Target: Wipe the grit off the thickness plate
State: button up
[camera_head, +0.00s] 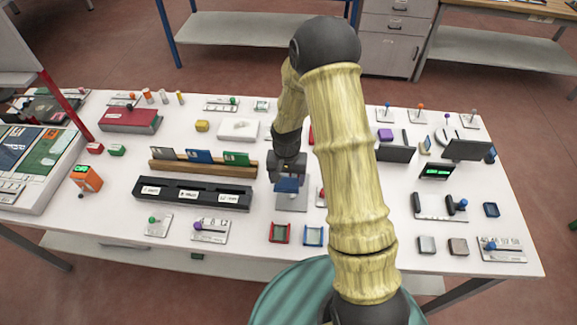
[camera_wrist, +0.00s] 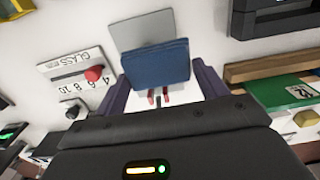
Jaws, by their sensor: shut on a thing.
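My gripper (camera_wrist: 160,97) is shut on a blue block-like pad (camera_wrist: 155,62), which also shows below the gripper in the head view (camera_head: 287,185). The pad is over a plain grey square plate (camera_wrist: 143,30) and hides part of it; whether they touch I cannot tell. That plate also shows in the head view (camera_head: 291,204). To its left in the wrist view lies a pale plate marked GLASS (camera_wrist: 68,66) with numbers and a red knob (camera_wrist: 94,73). Which of these is the thickness plate is not labelled. I cannot make out grit on either.
A wooden rack (camera_head: 203,170) with coloured cards and a black slotted tray (camera_head: 192,194) stand left of my gripper. Red (camera_head: 280,233) and blue (camera_head: 313,235) small trays lie in front.

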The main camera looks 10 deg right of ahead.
aim_at(286, 180)
jog(key=shift+a+r+p, duration=0.15)
jog(key=shift+r+p, duration=0.15)
jog(key=shift+r, duration=0.2)
jog(key=shift+a+r+p, duration=0.15)
jog(key=shift+r+p, duration=0.1)
jog(key=shift+r, duration=0.25)
jog(key=shift+s+d+r+p, duration=0.1)
jog(key=shift+d+r+p, duration=0.1)
jog(key=shift+r+p, duration=0.45)
jog(key=shift+a+r, duration=0.1)
jog(key=shift+r, duration=0.1)
